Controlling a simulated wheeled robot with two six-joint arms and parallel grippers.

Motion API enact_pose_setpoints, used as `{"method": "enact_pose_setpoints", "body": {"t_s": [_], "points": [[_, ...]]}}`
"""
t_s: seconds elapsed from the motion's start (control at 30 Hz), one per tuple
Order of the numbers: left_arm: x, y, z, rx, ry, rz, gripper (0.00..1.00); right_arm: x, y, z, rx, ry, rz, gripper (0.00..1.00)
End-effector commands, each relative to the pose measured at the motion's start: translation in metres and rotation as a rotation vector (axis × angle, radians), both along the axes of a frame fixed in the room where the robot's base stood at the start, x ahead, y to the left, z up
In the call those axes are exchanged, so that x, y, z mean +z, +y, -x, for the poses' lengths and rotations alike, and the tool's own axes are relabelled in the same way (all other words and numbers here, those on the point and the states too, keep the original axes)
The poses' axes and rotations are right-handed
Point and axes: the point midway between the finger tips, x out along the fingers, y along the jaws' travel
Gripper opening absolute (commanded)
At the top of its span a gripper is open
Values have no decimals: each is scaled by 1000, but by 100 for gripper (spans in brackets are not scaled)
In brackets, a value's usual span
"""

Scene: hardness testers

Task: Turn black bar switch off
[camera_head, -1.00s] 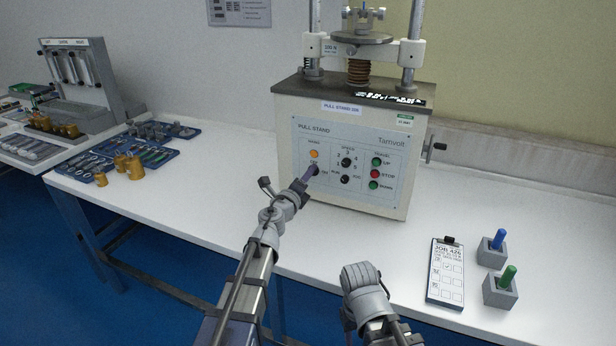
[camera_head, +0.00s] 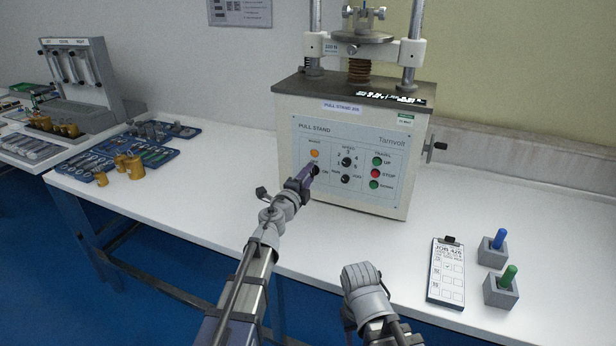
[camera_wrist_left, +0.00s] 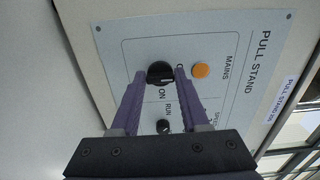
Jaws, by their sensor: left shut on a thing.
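The black bar switch (camera_wrist_left: 160,73) is a round dark knob under the MAINS label on the pull stand's front panel (camera_wrist_left: 205,35). In the head view the switch (camera_head: 315,170) is partly covered by my left gripper (camera_head: 308,174). In the left wrist view the purple fingertips of this gripper (camera_wrist_left: 160,75) are shut on the switch, one on each side. The ON label shows between the fingers; the other label is partly hidden by a finger. An orange lamp (camera_head: 314,153) sits just above the switch. My right arm shows at the bottom, but its gripper does not.
The pull stand (camera_head: 285,130) stands on a white bench (camera_head: 230,180). Its panel also has a speed knob (camera_head: 347,161), a lower black knob (camera_head: 345,179) and a red stop button (camera_head: 375,173). A clipboard (camera_head: 445,275) and two blocks with blue and green pegs lie at right.

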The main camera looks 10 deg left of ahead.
Motion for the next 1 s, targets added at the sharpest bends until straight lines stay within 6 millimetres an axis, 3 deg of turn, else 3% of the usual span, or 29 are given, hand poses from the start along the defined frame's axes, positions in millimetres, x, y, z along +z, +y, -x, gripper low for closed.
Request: {"method": "enact_pose_setpoints", "body": {"t_s": [0.37,0.4,0.63,1.0], "points": [[0,0,1,0,1,2,0,0,0,0,0,0,0,50],[0,0,1,0,1,2,49,0,0,0,0,0,0,50],[0,0,0,0,1,2,75,0,0,0,0,0,0,50],[0,1,5,1,0,1,75,0,0,0,0,0,0,50]]}}
